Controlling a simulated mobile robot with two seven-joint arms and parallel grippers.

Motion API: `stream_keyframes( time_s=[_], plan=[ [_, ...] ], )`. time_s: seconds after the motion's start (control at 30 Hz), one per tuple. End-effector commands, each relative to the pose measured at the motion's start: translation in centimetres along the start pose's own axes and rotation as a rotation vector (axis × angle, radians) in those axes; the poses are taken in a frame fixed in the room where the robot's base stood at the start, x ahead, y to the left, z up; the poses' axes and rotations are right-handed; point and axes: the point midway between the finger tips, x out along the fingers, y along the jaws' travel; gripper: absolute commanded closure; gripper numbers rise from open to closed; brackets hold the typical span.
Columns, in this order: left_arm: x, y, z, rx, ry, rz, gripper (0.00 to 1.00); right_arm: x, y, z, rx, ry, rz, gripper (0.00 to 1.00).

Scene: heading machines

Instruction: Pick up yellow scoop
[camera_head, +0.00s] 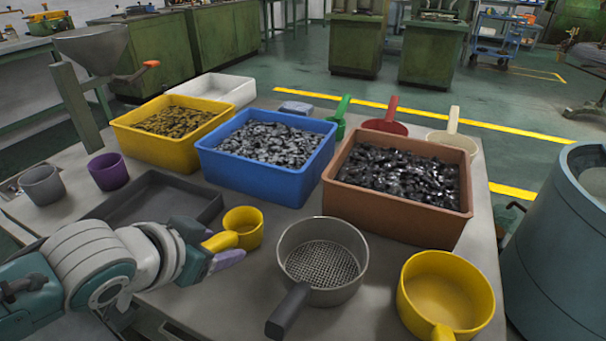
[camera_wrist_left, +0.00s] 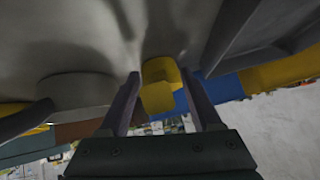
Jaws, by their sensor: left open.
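A small yellow scoop (camera_head: 243,225) stands on the grey table, just left of the metal sieve, with its handle pointing down-left toward my arm. My left gripper (camera_head: 216,247) is open at the scoop's handle, with one finger on each side of it. In the left wrist view, which looks upside down, the yellow scoop handle (camera_wrist_left: 158,96) shows between the two spread fingers of my left gripper (camera_wrist_left: 163,95). I cannot tell whether a finger touches the handle. My right gripper is not in view.
A metal sieve (camera_head: 334,287) and a larger yellow pan (camera_head: 446,292) stand to the right. Yellow (camera_head: 158,150), blue (camera_head: 250,173) and brown (camera_head: 396,215) bins of parts stand behind. A dark tray (camera_head: 150,204) lies left of the scoop, near a purple cup (camera_head: 108,172).

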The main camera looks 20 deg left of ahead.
Motion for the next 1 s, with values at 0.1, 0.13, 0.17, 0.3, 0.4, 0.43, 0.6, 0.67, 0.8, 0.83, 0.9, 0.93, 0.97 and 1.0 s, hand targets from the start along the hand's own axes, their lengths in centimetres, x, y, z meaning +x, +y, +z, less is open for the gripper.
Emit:
stream_keyframes(
  time_s=[0.1,0.13,0.17,0.3,0.4,0.43,0.6,0.67,0.8,0.83,0.9,0.93,0.97,1.0],
  plan=[
    [0.11,0.02,-0.04,0.000,0.000,0.001,0.35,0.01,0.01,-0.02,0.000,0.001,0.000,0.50],
    [0.09,0.02,-0.04,0.000,0.000,0.001,0.35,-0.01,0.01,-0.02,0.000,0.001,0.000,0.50],
    [0.08,0.02,-0.04,0.000,0.000,0.001,0.35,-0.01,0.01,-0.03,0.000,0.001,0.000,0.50],
    [0.06,0.02,-0.03,-0.001,-0.001,0.001,0.45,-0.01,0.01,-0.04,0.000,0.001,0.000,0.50],
    [0.06,0.02,-0.03,-0.001,-0.001,0.001,0.56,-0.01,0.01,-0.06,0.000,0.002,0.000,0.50],
    [0.06,0.01,-0.02,-0.001,-0.001,0.001,0.60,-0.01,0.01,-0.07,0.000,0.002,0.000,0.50],
    [0.05,0.01,-0.02,-0.001,-0.001,0.001,0.79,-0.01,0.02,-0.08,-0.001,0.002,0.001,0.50],
    [0.05,0.01,-0.02,-0.001,-0.001,0.001,0.86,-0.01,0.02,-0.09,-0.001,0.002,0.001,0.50],
    [0.05,0.01,-0.01,-0.001,-0.001,0.000,1.00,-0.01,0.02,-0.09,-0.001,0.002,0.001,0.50],
    [0.05,0.01,-0.01,-0.001,-0.001,0.000,1.00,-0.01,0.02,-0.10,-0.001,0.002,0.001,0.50],
    [0.05,0.01,-0.01,0.000,-0.001,0.000,1.00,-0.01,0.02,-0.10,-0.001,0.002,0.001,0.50],
    [0.05,0.01,-0.01,0.000,-0.001,0.000,1.00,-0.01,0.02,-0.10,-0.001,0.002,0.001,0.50],
    [0.05,0.01,-0.01,0.000,-0.001,0.000,1.00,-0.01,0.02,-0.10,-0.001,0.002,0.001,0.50],
    [0.05,0.01,-0.01,0.000,-0.001,0.000,1.00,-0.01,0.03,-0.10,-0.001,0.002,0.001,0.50]
  ],
)
